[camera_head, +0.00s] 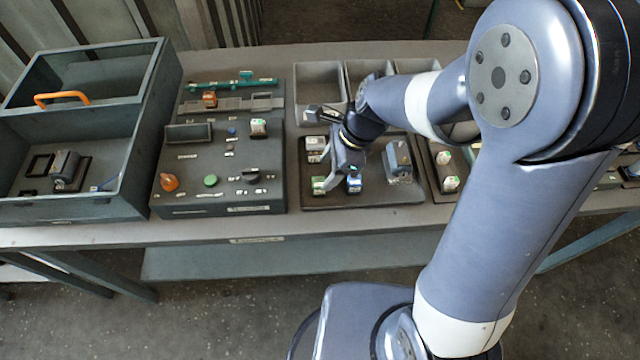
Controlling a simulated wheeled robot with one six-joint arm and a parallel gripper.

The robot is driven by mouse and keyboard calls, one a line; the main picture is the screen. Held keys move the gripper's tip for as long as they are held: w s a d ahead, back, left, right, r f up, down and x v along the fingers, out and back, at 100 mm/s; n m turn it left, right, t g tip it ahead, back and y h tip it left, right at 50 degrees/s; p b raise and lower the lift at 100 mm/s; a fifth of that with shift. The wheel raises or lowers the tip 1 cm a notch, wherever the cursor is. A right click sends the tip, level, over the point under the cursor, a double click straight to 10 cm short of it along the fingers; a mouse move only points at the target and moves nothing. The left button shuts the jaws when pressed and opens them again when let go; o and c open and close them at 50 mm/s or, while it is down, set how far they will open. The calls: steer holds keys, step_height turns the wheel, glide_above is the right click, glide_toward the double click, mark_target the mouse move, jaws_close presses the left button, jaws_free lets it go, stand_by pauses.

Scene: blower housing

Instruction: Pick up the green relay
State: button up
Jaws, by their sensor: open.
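A small block with a green lower part and pale top, which looks like the green relay (319,185), stands at the front left of a dark tray (375,198). A blue relay (354,184) stands to its right on the same tray. My gripper (342,178) points down over this tray, with its jaws open and nothing seen between them. One finger shows between the green and blue relays, close to both. I cannot tell its height or whether it touches either one.
A whitish block (315,146) and a grey motor-like part (398,160) share the tray. A control panel (225,190) with knobs and an open box (125,190) with an orange handle (62,98) stand left. Empty bins (320,78) are behind. My arm covers the right side.

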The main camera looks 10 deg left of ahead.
mark_target(323, 181)
steer(key=shift+d+x, duration=0.15)
steer(key=shift+x, duration=1)
steer(key=shift+d+x, duration=0.15)
steer(key=shift+x, duration=0.95)
steer(key=shift+f, duration=0.1)
steer(key=shift+c, duration=0.4)
steer(key=c, duration=0.8)
